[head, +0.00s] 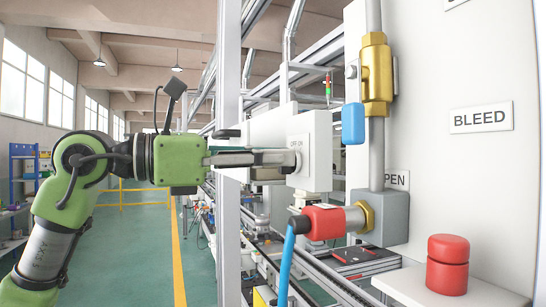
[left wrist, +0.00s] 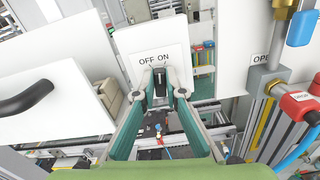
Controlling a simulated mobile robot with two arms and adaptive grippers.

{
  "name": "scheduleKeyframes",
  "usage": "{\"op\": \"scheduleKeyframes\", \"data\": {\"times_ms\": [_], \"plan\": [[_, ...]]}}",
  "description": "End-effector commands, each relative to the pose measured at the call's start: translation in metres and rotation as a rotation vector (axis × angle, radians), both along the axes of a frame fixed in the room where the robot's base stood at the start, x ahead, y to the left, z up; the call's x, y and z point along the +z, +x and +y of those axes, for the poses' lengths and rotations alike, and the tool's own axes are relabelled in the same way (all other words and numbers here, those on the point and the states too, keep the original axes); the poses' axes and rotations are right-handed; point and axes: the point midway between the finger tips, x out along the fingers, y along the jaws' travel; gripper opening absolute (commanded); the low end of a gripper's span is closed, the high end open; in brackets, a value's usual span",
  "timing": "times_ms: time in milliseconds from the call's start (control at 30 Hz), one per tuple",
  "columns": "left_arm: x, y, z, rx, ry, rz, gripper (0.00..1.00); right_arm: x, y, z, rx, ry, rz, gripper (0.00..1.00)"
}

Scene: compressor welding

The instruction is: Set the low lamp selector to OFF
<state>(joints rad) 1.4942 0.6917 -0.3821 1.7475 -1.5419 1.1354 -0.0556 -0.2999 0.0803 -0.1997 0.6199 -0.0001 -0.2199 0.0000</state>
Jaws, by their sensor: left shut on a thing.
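The selector is a white box (head: 313,125) with "OFF ON" lettering on its face. The box also shows in the left wrist view (left wrist: 150,36), with OFF on the left and ON on the right above a small dark knob (left wrist: 160,80). My left gripper (head: 296,160) reaches in from the left with its fingers at the box face. In the left wrist view its fingertips (left wrist: 161,92) are closed on both sides of the knob. The fingers partly hide the knob, so I cannot tell which word it points to. My right gripper is not in view.
A blue-handled brass valve (head: 376,75) is on a pipe beside the BLEED panel (head: 480,118). A red connector (head: 325,221) with a blue hose (head: 287,262) is below. A red button (head: 447,264) stands on a ledge. A black handle (left wrist: 24,98) is at left.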

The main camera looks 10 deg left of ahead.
Motion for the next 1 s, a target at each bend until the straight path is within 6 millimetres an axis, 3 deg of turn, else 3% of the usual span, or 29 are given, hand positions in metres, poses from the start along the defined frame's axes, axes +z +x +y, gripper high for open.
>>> {"op": "scheduleKeyframes", "data": {"times_ms": [500,1000], "plan": [[-0.0017,0.0036,0.0017,0.000,-0.254,0.382,0.00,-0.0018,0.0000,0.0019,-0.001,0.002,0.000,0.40],[-0.0024,0.0048,0.0022,0.000,-0.372,0.558,0.00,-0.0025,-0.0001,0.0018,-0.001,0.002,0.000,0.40]]}}
